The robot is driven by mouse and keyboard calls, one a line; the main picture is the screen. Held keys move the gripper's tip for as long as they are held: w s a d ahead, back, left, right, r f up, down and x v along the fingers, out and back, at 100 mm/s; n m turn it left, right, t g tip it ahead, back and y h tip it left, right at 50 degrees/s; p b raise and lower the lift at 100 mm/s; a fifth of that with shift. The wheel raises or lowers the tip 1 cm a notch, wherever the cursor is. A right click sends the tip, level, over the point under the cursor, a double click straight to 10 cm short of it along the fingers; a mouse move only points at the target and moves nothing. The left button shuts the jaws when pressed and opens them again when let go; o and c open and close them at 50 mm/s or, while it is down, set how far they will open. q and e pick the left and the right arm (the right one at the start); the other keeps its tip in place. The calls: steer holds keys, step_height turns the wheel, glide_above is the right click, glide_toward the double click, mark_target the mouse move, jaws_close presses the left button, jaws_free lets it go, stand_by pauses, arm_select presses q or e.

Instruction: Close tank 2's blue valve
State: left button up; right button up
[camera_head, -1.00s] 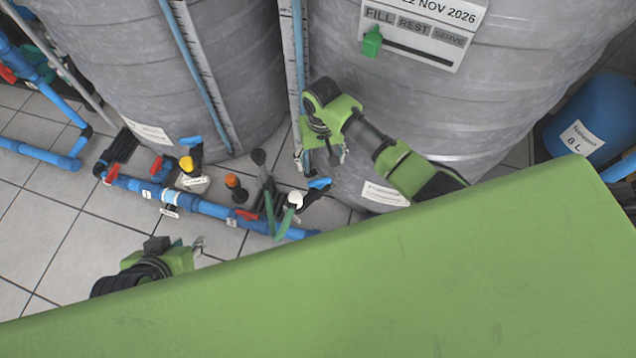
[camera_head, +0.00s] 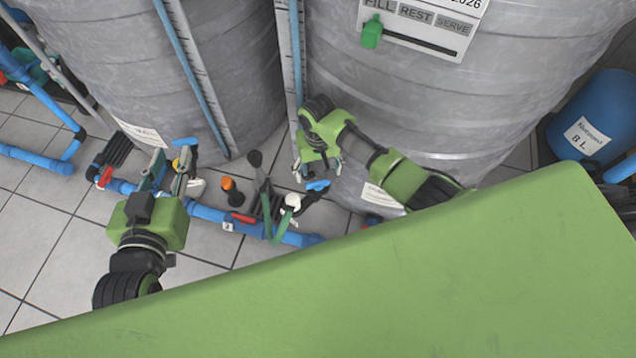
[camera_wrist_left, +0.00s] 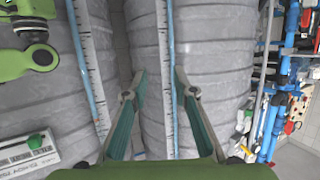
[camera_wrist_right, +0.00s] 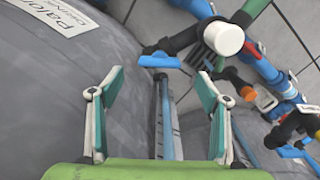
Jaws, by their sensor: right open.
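A blue valve handle (camera_head: 318,185) is by the foot of the right tank (camera_head: 420,90), beside a white-capped fitting (camera_head: 292,201). My right gripper (camera_head: 318,170) is just above and behind it, pointing down. In the right wrist view the blue handle (camera_wrist_right: 160,61) lies just beyond the open, empty fingertips (camera_wrist_right: 157,85), not touching them. Another blue handle (camera_head: 186,142) is at the left tank (camera_head: 130,70), partly behind my left gripper (camera_head: 167,172). The left fingers (camera_wrist_left: 160,82) are apart with nothing between them. I cannot read which tank is number 2.
A blue pipe (camera_head: 210,213) with red handles runs along the tiled floor before the tanks. A blue vessel (camera_head: 595,115) is far right.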

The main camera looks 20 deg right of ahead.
mark_target(318, 183)
step_height(318, 183, down, 4)
steer(key=shift+r+b, duration=0.1)
steer(key=shift+b, duration=0.75)
step_height(318, 183, down, 3)
steer(key=shift+b, duration=0.8)
arm_select(q)
step_height(318, 183, up, 18)
steer(key=s+d+t+h, duration=0.1)
steer(key=s+t+h, duration=0.1)
steer(key=t, duration=0.7)
steer(key=shift+d+f+t+h, duration=0.15)
steer(key=shift+d+t+h, duration=0.2)
steer(key=shift+h, duration=0.35)
arm_select(e)
steer(key=c, duration=1.1)
